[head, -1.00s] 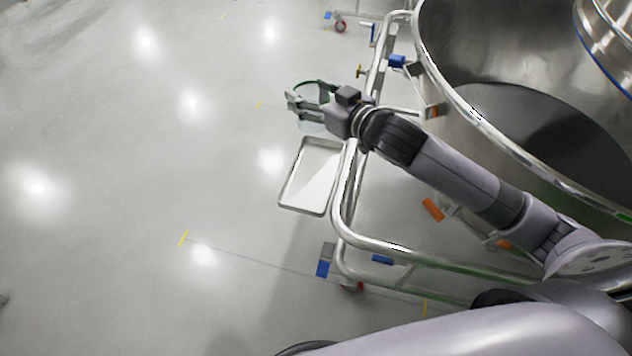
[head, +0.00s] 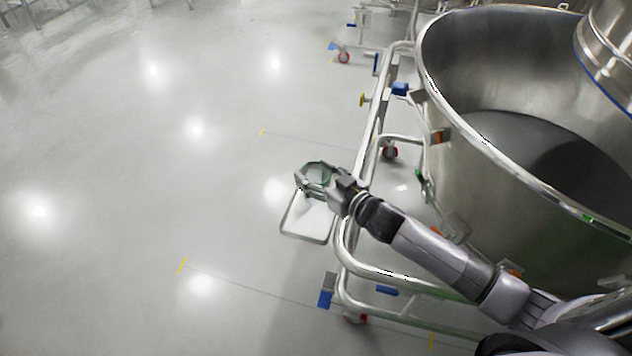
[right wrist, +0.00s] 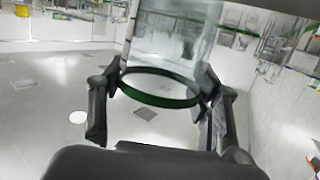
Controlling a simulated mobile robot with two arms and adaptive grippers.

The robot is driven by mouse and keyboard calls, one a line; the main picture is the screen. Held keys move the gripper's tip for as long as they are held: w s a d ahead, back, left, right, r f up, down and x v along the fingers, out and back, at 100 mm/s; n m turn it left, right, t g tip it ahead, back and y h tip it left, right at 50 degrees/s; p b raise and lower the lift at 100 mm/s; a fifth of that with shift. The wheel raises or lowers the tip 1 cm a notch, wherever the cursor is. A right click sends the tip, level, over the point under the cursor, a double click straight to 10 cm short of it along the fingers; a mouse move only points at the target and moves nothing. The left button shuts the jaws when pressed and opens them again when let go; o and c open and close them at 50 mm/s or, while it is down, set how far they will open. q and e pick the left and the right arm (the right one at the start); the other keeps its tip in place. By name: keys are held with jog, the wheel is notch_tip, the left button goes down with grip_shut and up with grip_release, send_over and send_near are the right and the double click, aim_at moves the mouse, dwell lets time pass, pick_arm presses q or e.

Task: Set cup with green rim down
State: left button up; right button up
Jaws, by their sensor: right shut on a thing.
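The clear cup with the green rim (right wrist: 160,86) is between the fingers of my right gripper (right wrist: 160,100) in the right wrist view, with both fingers against its sides. In the head view my right gripper (head: 312,179) is shut on the cup (head: 318,172), over the far part of a pale tray (head: 309,222). The tray is fixed beside the tubular frame and its near part is bare. The gripper hides part of the cup, and I cannot tell whether the cup's base touches the tray. My left gripper is out of view.
A large open steel bowl (head: 470,120) stands to the right of my right gripper. Its tubular steel frame (head: 371,130), on castors, runs alongside the tray. Open grey floor (head: 120,200) with thin yellow marks lies to the left.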

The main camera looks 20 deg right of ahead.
jog(key=shift+f, duration=1.35)
jog(key=o, duration=1)
jog(key=shift+f, duration=0.1)
jog(key=shift+o, duration=0.2)
jog(key=shift+r, duration=0.2)
jog(key=shift+s+d, duration=0.15)
jog(key=shift+s, duration=0.2)
jog(key=v, duration=1.1)
jog(key=shift+s+r, duration=0.1)
